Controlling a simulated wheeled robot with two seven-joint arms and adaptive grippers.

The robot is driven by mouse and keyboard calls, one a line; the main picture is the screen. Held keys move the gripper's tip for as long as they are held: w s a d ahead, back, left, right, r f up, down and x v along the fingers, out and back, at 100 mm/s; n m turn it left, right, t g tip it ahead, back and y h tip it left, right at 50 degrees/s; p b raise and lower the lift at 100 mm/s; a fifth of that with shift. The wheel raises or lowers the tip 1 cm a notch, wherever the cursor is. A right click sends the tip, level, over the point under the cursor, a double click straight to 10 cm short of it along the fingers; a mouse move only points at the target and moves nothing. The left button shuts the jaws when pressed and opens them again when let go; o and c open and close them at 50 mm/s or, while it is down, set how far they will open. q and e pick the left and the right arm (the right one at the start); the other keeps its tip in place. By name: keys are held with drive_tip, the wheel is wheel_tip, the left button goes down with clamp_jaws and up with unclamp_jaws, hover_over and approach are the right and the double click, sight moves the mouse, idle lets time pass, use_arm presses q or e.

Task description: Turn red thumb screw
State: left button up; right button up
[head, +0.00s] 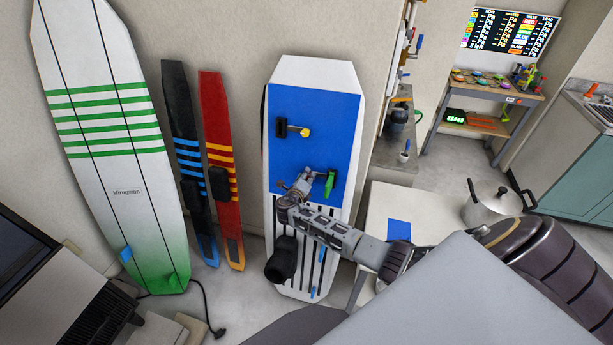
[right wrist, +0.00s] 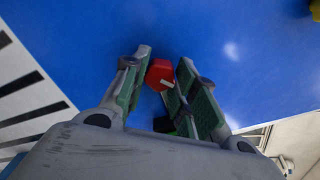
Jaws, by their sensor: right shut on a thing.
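The red thumb screw (right wrist: 160,74) shows in the right wrist view as a small red head with a pale mark, against a blue panel (right wrist: 85,45). My right gripper (right wrist: 164,62) has its two green-padded fingers on either side of it, closed on it. In the head view my right gripper (head: 303,180) is at the blue panel (head: 335,115) of an upright white board (head: 310,70). There the red screw is hidden by the gripper. My left gripper is not in view.
A yellow-headed piece (head: 303,132) and a green piece (head: 330,183) sit on the panel close to my gripper. A red ski (head: 216,130) and a green-striped board (head: 110,130) lean at left. A white table (head: 430,210) with a pot (head: 492,203) stands at right.

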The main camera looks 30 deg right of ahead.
drive_tip(key=shift+n, duration=2.6)
drive_tip(key=n, duration=0.2)
drive_tip(key=shift+w+r+n, duration=0.1)
drive_tip(key=shift+n, duration=0.6)
